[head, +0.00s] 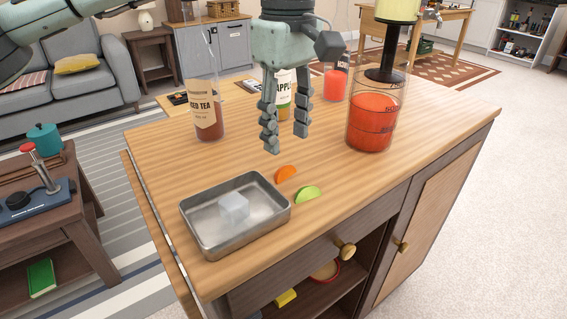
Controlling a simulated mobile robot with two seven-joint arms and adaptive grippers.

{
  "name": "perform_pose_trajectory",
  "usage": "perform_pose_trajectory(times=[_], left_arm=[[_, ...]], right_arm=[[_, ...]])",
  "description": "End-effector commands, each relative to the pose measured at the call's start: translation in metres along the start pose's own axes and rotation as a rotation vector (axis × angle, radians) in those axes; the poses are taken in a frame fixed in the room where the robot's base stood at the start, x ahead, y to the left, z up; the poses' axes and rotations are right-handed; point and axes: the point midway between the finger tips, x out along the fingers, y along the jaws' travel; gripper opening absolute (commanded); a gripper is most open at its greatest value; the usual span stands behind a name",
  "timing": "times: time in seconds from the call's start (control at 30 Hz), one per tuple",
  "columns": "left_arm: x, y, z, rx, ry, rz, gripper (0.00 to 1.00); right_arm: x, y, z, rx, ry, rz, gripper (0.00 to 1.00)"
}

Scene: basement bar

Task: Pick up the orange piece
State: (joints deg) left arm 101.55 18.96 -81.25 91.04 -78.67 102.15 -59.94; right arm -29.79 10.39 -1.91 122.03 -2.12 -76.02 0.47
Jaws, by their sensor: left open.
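The orange piece (286,173) is a small orange wedge on the wooden counter, just right of the metal tray's back corner. A green lime-like wedge (308,194) lies just in front of it, to the right. My left gripper (285,143) points down with its fingers apart and nothing between them. It appears above and behind the orange piece in the picture, apart from it. My right gripper is not in the head view.
A metal tray (207,250) holds a clear ice-like cube (234,208). An iced tea bottle (203,105), an apple-labelled bottle (284,97), and a large container of red liquid (372,122) stand around the gripper. The counter's right part (440,120) is clear.

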Motion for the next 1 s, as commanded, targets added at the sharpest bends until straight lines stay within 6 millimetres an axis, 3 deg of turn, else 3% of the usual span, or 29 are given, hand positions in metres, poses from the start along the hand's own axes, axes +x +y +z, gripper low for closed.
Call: perform_pose_trajectory(times=[0.43,0.7,0.83,1.0], left_arm=[[0.057,-0.002,0.002,-0.001,-0.001,-0.001,0.44],[0.061,-0.002,0.002,-0.001,-0.001,0.0,0.44],[0.061,-0.002,0.002,-0.001,-0.001,0.0,0.28],[0.06,-0.002,0.002,-0.001,-0.002,0.0,0.26]], right_arm=[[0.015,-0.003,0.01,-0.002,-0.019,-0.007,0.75],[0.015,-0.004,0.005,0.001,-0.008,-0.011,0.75],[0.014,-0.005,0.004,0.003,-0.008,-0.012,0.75],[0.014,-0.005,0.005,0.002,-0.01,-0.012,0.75]])
